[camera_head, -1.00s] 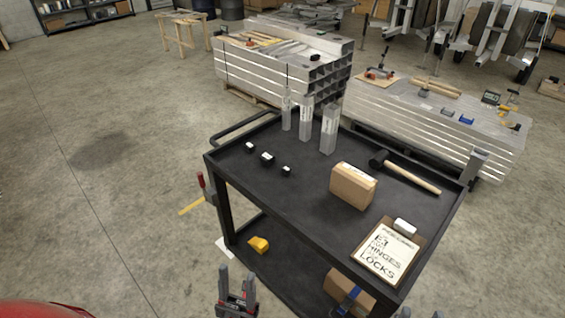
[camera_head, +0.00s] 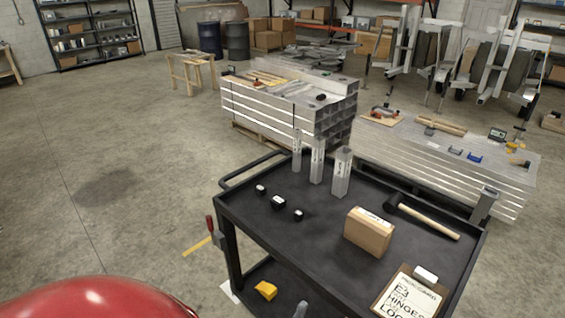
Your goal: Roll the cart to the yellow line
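The black two-tier cart (camera_head: 330,227) fills the lower right, with its bar handle (camera_head: 247,170) at its far left end. A yellow piece (camera_head: 265,290) lies on the lower shelf. A short stretch of the yellow line (camera_head: 197,245) shows on the floor just left of the cart; the rest is hidden or out of view. My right gripper is out of view.
Stacked aluminium tubes (camera_head: 275,108) and a second stack with tools (camera_head: 440,160) stand close behind the cart. A wooden sawhorse (camera_head: 190,75), drums (camera_head: 237,42) and shelves (camera_head: 92,32) are farther back. The concrete floor at left is clear.

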